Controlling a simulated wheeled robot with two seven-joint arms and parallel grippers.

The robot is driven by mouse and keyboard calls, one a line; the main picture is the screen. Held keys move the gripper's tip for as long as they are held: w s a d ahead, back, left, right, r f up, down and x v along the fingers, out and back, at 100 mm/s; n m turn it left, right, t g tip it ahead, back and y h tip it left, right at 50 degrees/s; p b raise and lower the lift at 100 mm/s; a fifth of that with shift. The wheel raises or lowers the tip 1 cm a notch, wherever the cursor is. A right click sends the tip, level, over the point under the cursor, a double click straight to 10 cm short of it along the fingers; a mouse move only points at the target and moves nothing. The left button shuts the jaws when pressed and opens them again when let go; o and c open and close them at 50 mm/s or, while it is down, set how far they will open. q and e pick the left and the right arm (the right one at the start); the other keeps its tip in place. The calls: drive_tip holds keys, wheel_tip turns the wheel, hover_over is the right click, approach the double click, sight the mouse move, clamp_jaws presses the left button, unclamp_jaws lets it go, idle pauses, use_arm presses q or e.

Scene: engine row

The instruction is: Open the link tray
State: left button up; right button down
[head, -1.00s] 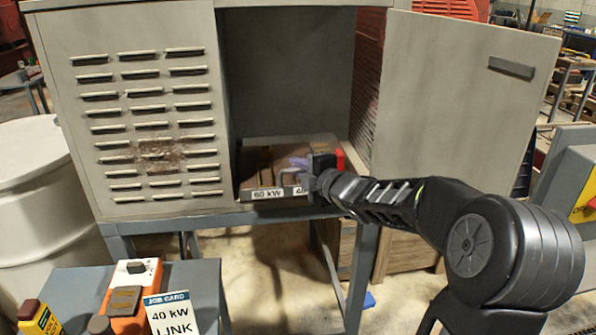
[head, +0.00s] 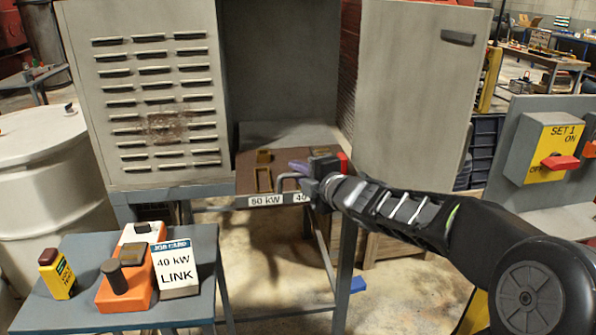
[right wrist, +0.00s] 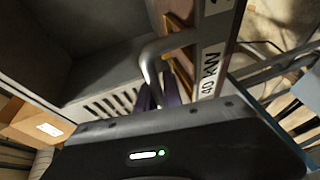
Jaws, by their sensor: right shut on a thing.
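The link tray (head: 243,183) sticks out of the open cabinet, past its front edge. Its front carries a "60 kW" label and a partly hidden "40" label; the right wrist view shows the "40 kW" label (right wrist: 211,70). Brass-coloured pieces (head: 263,178) lie in the tray. My right gripper (head: 305,178) is at the tray's front, shut on the bent metal handle (head: 286,180). The handle (right wrist: 152,62) also shows in the right wrist view, running down to the purple fingers (right wrist: 150,98). My left gripper is not in view.
The cabinet's right door (head: 415,95) stands open; the louvred left door (head: 140,95) is shut. A small table (head: 60,312) at front left holds a job card reading "40 kW LINK" (head: 176,270), an orange box and a yellow block. A switch box (head: 548,148) stands at right.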

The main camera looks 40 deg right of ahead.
drive_tip(key=c, duration=1.5)
unclamp_jaws()
drive_tip(key=p+v, duration=0.1)
drive_tip(key=v, duration=0.6)
drive_tip(key=shift+s, duration=0.35)
